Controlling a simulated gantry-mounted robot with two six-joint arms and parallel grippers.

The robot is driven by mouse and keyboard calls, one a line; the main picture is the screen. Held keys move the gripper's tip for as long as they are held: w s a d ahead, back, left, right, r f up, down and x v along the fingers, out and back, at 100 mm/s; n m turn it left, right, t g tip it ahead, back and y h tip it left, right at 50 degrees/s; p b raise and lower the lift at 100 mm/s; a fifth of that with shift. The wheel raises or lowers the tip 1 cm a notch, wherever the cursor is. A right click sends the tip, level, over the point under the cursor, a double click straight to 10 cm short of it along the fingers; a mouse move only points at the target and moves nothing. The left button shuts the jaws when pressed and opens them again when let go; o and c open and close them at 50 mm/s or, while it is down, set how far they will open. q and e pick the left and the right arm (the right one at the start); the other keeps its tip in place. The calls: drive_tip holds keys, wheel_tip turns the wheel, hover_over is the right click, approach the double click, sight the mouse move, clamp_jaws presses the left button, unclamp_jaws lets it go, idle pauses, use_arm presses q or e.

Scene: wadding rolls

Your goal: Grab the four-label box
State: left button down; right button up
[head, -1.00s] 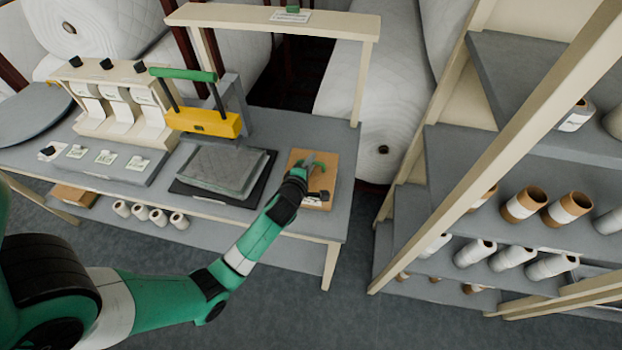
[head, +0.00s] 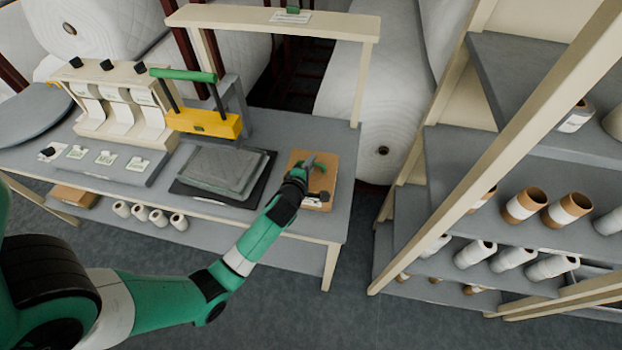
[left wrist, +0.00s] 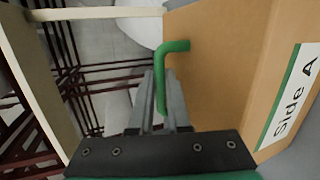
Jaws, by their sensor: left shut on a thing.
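A tan box (head: 328,178) is at the right end of the grey worktable, and its face also fills the right of the left wrist view (left wrist: 220,60). A white and green label reading "Side A" (left wrist: 291,95) is on that face; other labels cannot be made out. A green bent handle (left wrist: 174,48) stands out from the box. My left gripper (head: 308,168) is at the box, and in the left wrist view its grey fingers (left wrist: 160,105) are shut on the handle. The box's underside is hidden. My right gripper is not in view.
A dark pad with grey sheets (head: 222,170) lies left of the box, beside a yellow press (head: 205,123) with a green bar. A cream frame (head: 270,22) rises behind. Shelves with several rolls (head: 523,204) stand at the right, across a floor gap.

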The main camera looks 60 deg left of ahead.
use_arm(q)
drive_tip(key=shift+r, duration=0.2)
drive_tip(key=shift+r, duration=0.9)
drive_tip(key=s+d+r+p, duration=0.8)
drive_tip(key=d+r+p, duration=0.2)
drive_tip(key=d+r, duration=0.1)
drive_tip(key=shift+s, duration=0.25)
